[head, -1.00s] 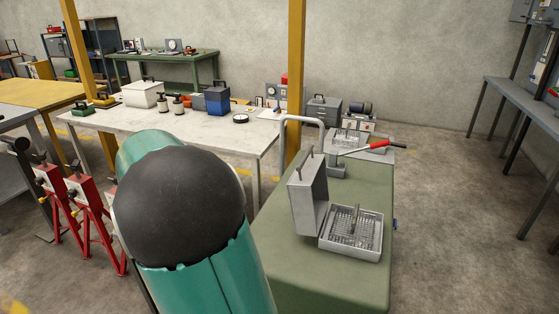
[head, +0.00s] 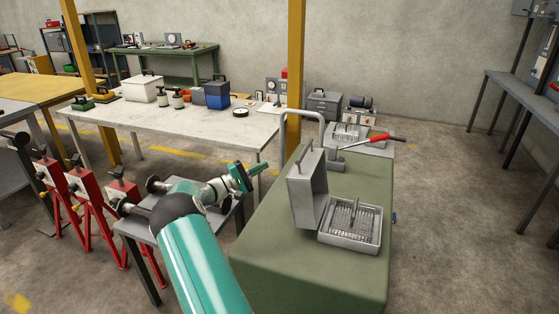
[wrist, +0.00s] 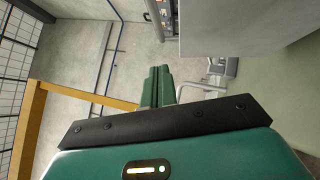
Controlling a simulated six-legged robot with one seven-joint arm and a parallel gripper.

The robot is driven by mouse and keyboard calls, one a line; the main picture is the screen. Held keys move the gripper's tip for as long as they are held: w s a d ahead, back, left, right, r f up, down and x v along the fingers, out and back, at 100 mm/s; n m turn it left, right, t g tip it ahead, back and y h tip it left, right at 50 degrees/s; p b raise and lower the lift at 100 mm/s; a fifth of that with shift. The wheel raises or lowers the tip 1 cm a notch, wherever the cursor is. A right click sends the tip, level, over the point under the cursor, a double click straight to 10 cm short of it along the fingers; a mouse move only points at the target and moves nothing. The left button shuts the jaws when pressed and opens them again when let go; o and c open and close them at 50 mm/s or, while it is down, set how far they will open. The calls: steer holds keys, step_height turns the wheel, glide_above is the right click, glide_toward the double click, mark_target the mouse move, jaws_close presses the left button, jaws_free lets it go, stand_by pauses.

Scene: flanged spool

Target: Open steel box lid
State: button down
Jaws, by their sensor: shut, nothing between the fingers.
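The steel box (head: 350,225) sits on the green-topped bench, with a perforated tray-like inside and an upright post showing. Its grey lid (head: 307,190) stands upright at the box's left side, open, with a handle on its top edge. My gripper (head: 246,177) is left of the lid, apart from it, over the gap by the bench's left edge. It is shut and empty. In the wrist view my gripper's green fingers (wrist: 156,84) are together. A large grey flat surface at the upper right there is probably the lid (wrist: 245,25).
The green bench (head: 305,270) is clear in front of the box. A tall grey bent-pipe handle (head: 303,115) and a red-handled lever (head: 375,145) stand behind the lid. A small grey table (head: 140,232) is below my arm, and red stands (head: 95,215) are left.

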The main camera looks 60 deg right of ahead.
steer(key=s+a+x, duration=0.1)
steer(key=s+x, duration=0.1)
steer(key=x, duration=1)
steer(key=shift+a+r, duration=0.35)
steer(key=shift+r, duration=0.05)
steer(key=shift+s, duration=0.1)
steer(key=shift+s+r, duration=0.1)
steer(key=shift+s, duration=0.05)
steer(key=s+d+r+m+t+y, duration=0.1)
steer(key=s+r+m+y, duration=0.1)
steer(key=s, duration=0.7)
steer(key=shift+d+r+m+y, duration=0.3)
steer(key=shift+m+y, duration=0.1)
steer(key=shift+m, duration=0.3)
steer(key=shift+s, duration=0.15)
